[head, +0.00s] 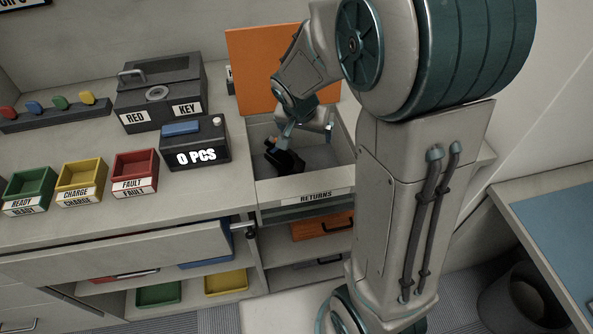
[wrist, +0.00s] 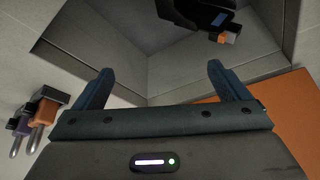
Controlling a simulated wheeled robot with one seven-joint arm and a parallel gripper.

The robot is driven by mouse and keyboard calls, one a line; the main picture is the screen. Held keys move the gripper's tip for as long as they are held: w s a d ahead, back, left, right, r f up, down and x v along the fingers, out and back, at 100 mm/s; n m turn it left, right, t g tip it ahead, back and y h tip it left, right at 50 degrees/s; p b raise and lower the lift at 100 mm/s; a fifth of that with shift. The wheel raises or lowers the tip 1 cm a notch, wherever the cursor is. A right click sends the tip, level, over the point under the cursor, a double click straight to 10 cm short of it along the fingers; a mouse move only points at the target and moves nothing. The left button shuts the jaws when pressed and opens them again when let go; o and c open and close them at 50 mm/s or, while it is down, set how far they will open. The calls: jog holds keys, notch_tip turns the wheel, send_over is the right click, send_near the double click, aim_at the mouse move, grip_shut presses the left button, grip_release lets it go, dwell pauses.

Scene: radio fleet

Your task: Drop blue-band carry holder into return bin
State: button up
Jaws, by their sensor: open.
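The return bin, labelled RETURNS (head: 316,196), is a grey open box in the counter; its inside walls fill the middle of the wrist view (wrist: 190,70). A black holder (head: 286,160) shows inside the bin's opening in the head view. In the wrist view a black piece with a blue band (wrist: 222,18) and an orange-and-grey end shows at the top, beyond the fingertips. My gripper (head: 296,130) is over the bin, with its fingers (wrist: 160,80) spread and nothing between them. I cannot tell whether the holder rests on the bin floor.
An orange panel (head: 262,70) stands up behind the bin. Left of it are a dark key box (head: 160,95), a black "0 PCS" unit (head: 195,145) and green, yellow and red trays (head: 135,165). Orange and purple items (wrist: 40,112) lie beside the bin.

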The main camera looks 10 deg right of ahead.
jog(key=v, duration=1.2)
jog(key=shift+s, duration=0.15)
jog(key=shift+a+r, duration=0.1)
jog(key=s+d+f+n+y, duration=0.2)
jog(key=s+n, duration=0.4)
jog(key=s, duration=0.9)
jog(key=shift+s+d+f+g, duration=0.35)
jog(key=shift+s+f+g, duration=0.05)
jog(key=shift+f, duration=0.25)
